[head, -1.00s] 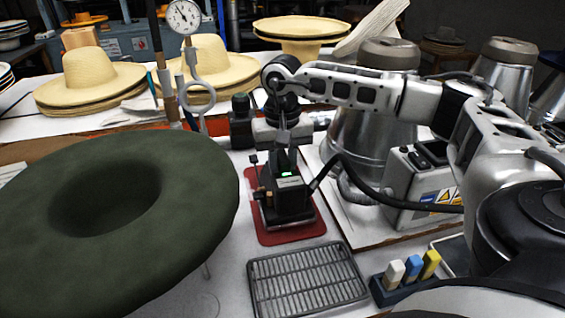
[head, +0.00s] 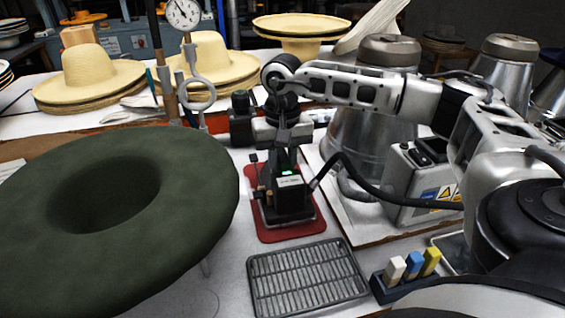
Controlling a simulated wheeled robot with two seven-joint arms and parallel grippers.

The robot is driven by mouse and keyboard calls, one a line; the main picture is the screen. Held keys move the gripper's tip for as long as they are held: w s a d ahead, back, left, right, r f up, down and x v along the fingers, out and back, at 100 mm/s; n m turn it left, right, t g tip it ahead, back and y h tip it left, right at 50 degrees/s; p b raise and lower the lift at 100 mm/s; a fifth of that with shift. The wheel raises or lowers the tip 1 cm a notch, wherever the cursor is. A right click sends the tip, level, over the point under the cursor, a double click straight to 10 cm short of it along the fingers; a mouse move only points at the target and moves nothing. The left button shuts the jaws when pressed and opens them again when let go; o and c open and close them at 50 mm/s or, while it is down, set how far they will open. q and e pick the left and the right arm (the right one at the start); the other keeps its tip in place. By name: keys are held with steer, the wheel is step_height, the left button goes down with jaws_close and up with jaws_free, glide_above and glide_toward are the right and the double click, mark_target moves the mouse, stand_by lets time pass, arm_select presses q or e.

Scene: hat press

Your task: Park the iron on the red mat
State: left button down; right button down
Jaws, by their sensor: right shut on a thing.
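The iron (head: 289,196) is a dark, boxy tool with a pale label, a small green light and a metal sole. It is upright over the red mat (head: 291,235), its sole within the mat's outline. It looks to be on or very close to the mat; I cannot tell whether it touches. My right gripper (head: 285,158) points down from above and is shut on the top of the iron; its fingertips are partly hidden. A black hose runs from the iron's right side. My left gripper is not in view.
A wire rack (head: 306,280) lies just in front of the mat. A large green felt hat (head: 100,215) fills the left. A steel boiler (head: 372,150) and a grey control box (head: 424,183) stand to the right. A holder with coloured blocks (head: 405,275) is at front right.

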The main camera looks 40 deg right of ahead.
steer(key=shift+w+r, duration=0.1)
steer(key=shift+r, duration=0.05)
steer(key=c, duration=1.1)
jaws_free()
steer(key=shift+s+f, duration=0.2)
steer(key=shift+f, duration=0.15)
step_height(320, 180, up, 16)
steer(key=shift+w+r+p, duration=0.15)
steer(key=shift+r+p, duration=0.05)
steer(key=shift+p, duration=0.2)
